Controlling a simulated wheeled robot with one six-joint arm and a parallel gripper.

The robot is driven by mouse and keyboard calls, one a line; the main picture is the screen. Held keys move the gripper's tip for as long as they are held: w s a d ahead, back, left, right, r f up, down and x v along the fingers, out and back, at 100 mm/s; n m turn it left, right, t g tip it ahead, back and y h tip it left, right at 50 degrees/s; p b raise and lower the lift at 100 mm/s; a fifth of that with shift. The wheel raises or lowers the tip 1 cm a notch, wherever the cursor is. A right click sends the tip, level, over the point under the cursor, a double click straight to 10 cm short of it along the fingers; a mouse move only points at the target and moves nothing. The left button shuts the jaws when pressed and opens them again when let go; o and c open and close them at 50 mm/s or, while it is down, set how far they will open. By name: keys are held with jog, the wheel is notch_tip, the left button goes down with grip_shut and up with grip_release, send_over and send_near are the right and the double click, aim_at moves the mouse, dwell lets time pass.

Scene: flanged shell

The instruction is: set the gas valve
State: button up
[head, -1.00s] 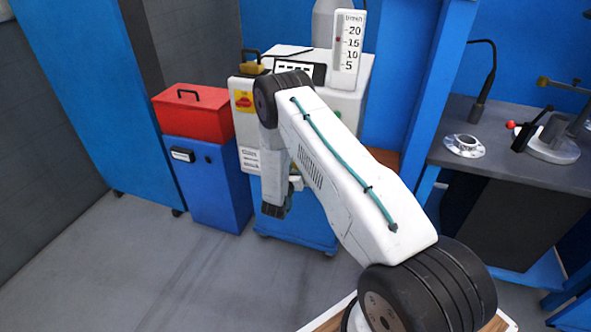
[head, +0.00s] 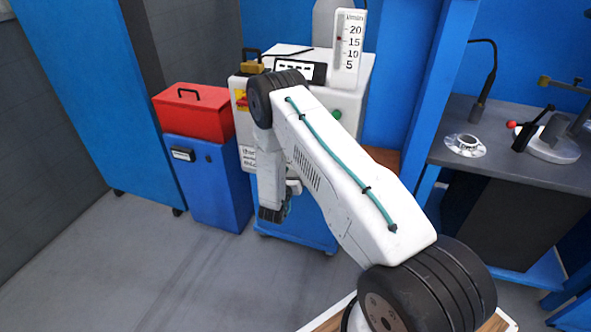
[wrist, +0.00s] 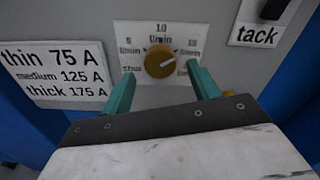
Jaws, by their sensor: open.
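The gas valve is a brass round knob (wrist: 160,62) on a white dial plate (wrist: 188,37) marked in l/min, with 10 at the top. A pale pointer line on the knob points to the right side. My gripper (wrist: 160,71) is open, with one teal finger to the left and one to the right of the knob, just below its middle. I cannot tell whether either finger touches it. In the head view, my arm hides the knob. The flow gauge (head: 348,48) on top of the machine reads 5 to 20, with a small red mark near 15.
The white machine (head: 350,103) stands on a blue base. A red toolbox (head: 195,112) on a blue cabinet (head: 207,180) stands left of it. A label of amp settings (wrist: 58,75) and a "tack" label (wrist: 258,35) flank the dial. A grey bench (head: 520,170) is at right.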

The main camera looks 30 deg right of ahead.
jog(key=v, duration=0.5)
jog(key=shift+s+a, duration=0.15)
